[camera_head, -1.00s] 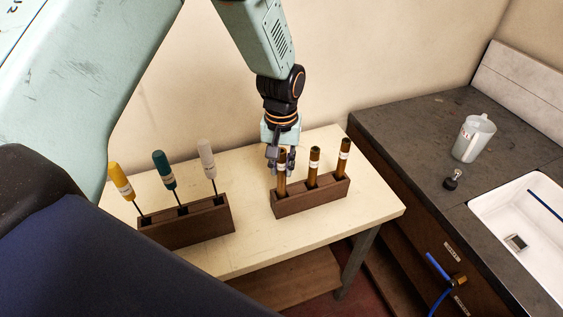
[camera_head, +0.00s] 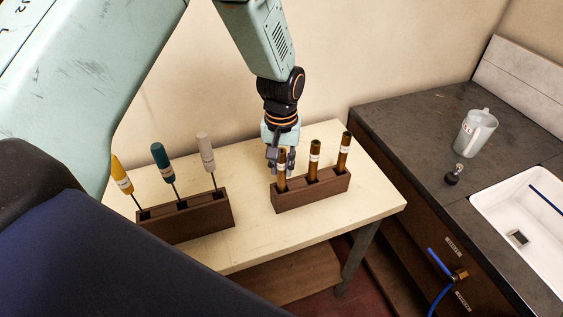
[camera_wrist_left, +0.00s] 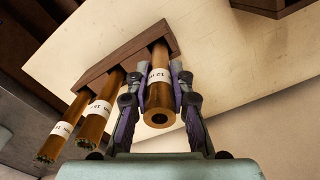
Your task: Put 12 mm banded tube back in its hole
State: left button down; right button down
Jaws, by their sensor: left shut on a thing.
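The 12 mm banded tube (camera_wrist_left: 159,85) is brown with a white band lettered "12 m…", the rest of the lettering being cut off by its curve. My left gripper (camera_head: 281,165) is shut on it, one finger on each side. In the left wrist view the gripper (camera_wrist_left: 160,100) holds it near its open end. The tube's far end meets the leftmost hole of the brown tube rack (camera_head: 312,194); how deep it sits is hidden. Two similar banded tubes stand in the rack's other holes, a middle one (camera_head: 314,160) and a right one (camera_head: 343,152). My right gripper is out of view.
A second brown rack (camera_head: 190,219) at the left holds yellow, green and grey-handled tools. Both racks stand on a cream table (camera_head: 255,245). At the right, a dark counter (camera_head: 400,140) bears a clear jug (camera_head: 474,135), a small black-based item (camera_head: 454,177) and a white sink (camera_head: 500,205).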

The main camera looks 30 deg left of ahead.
pick_arm(q)
jog(key=shift+f, duration=0.15)
jog(key=c, duration=1.1)
grip_release()
notch_tip(320, 180, up, 12)
